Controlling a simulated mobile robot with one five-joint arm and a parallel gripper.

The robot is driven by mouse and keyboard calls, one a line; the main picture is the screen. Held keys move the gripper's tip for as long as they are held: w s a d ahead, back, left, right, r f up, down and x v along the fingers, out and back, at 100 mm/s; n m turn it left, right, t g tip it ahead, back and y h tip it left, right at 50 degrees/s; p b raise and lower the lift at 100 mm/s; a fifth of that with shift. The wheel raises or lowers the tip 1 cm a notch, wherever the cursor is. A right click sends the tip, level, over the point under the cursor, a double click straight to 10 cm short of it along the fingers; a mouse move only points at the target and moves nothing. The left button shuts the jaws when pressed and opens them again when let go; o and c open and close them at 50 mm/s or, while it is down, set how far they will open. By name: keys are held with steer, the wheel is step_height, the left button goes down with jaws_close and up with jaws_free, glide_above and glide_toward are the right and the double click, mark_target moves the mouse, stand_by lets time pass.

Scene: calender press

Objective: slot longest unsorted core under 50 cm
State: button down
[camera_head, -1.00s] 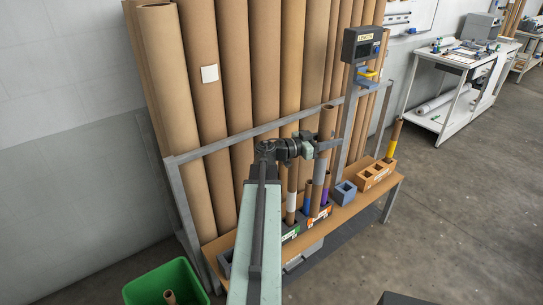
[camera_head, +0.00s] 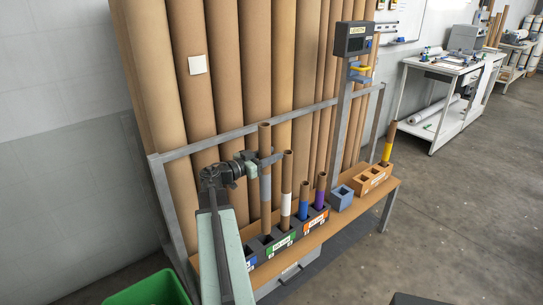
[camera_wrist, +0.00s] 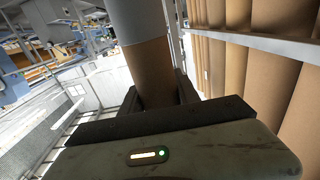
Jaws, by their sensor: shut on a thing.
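My gripper (camera_head: 266,161) is shut on a tall brown core with a grey band (camera_head: 265,186), held upright. In the wrist view the grey-banded core (camera_wrist: 154,72) stands between my fingers (camera_wrist: 158,97). Its lower end is over the green-labelled part of the dark slotted rack (camera_head: 281,245); I cannot tell whether it is inside a slot. A white-banded core (camera_head: 286,203) stands just to its right in the rack. A blue-banded core (camera_head: 304,202) and a purple-banded core (camera_head: 320,192) stand in the orange-labelled part. A yellow-banded core (camera_head: 387,150) stands in the orange block (camera_head: 371,179).
An open blue-grey block (camera_head: 341,198) sits on the wooden bench (camera_head: 372,202) below the length display (camera_head: 354,38). Large tubes (camera_head: 230,80) lean behind the metal rail (camera_head: 206,144). A green bin (camera_head: 150,291) is at the lower left.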

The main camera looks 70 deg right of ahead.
mark_target(261, 192)
step_height(261, 192, down, 10)
steer(key=b, duration=0.9)
steer(key=shift+r, duration=0.15)
steer(key=shift+f+b, duration=2.35)
steer(key=shift+b, duration=0.2)
steer(key=c, duration=0.8)
jaws_free()
steer(key=v, duration=0.7)
steer(key=shift+w+a, duration=0.2)
steer(key=shift+a, duration=0.15)
